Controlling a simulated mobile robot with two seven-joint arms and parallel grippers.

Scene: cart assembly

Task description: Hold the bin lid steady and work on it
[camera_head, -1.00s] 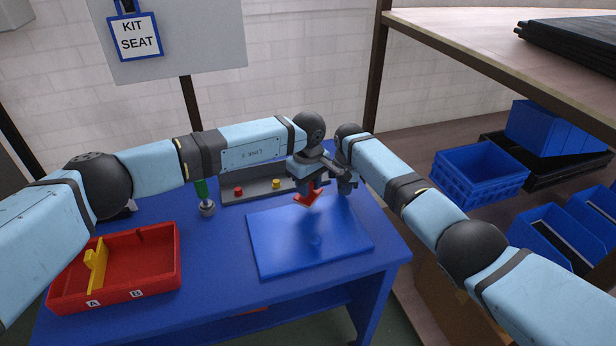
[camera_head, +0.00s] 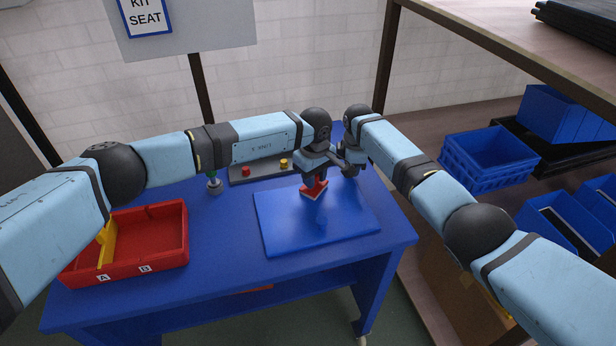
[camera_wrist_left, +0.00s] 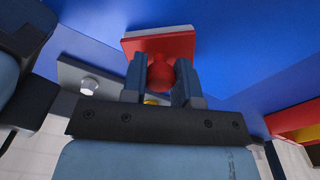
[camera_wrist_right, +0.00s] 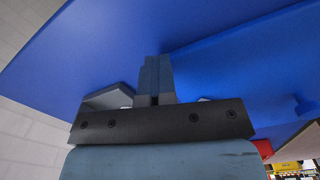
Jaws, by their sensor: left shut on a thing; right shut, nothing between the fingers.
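The bin lid (camera_head: 285,230) is a flat blue panel lying on the blue table; it also fills much of the left wrist view (camera_wrist_left: 240,50). My left gripper (camera_head: 314,178) is over the lid's far part, shut on a red piece (camera_head: 312,191). In the left wrist view the fingers grip the piece's rounded red knob (camera_wrist_left: 160,74), with a flat red plate beyond it. I cannot tell whether that plate touches the lid. My right gripper (camera_head: 348,170) is beside the left one, near the lid's far right corner. Its fingertips (camera_wrist_right: 156,78) are shut and empty.
A red tray (camera_head: 160,235) with a yellow piece and labels A and B stands at the left. Blue bins (camera_head: 490,158) sit on the right shelf.

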